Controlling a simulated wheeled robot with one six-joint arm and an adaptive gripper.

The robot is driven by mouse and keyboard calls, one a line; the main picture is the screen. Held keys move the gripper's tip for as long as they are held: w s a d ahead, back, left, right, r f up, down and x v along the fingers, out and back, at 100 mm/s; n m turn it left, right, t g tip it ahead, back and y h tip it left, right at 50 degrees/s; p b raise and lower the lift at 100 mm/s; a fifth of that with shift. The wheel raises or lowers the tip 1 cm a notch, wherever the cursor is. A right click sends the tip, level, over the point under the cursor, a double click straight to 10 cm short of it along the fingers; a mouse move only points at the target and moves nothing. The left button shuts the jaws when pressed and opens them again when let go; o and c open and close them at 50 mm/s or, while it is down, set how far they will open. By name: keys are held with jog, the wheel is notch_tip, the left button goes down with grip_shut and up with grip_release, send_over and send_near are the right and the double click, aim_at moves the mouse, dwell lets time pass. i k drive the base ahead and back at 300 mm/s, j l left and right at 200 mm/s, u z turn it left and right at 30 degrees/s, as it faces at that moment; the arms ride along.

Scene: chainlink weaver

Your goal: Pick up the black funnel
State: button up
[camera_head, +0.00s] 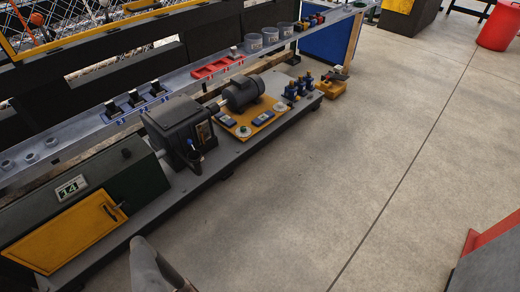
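I cannot clearly make out a black funnel in the head view. Small dark pieces (134,99) stand in a row on blue bases on the long grey rail at the left; they are too small to tell their shape. A grey rounded part of my arm shows at the bottom edge, left of the middle. My gripper's fingers are not in view.
A machine with a black gearbox (178,132), a dark motor (243,92) and a yellow door (68,232) lines the left. A red tray (218,68) and clear cups (270,36) sit on the rail. A red bin (499,26) stands far right. The concrete floor (350,170) is clear.

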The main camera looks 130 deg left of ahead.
aim_at(194, 157)
jog(key=k+l+u, duration=0.1)
jog(key=u, duration=0.35)
jog(key=k+l+u, duration=0.1)
jog(key=l+u, duration=0.15)
jog(key=u, duration=0.2)
jog(key=k+l+u, duration=0.15)
jog(key=u, duration=3.45)
jog(key=i+l+u, duration=0.3)
jog(key=l, duration=0.3)
jog(key=i+l+u, duration=0.15)
jog(key=l, duration=0.2)
jog(key=i+l+u, duration=0.15)
jog(key=l, duration=0.2)
jog(key=i+l+u, duration=0.15)
jog(key=l, duration=0.25)
jog(key=i+l+u, duration=0.15)
jog(key=l, duration=0.2)
jog(key=k, duration=0.05)
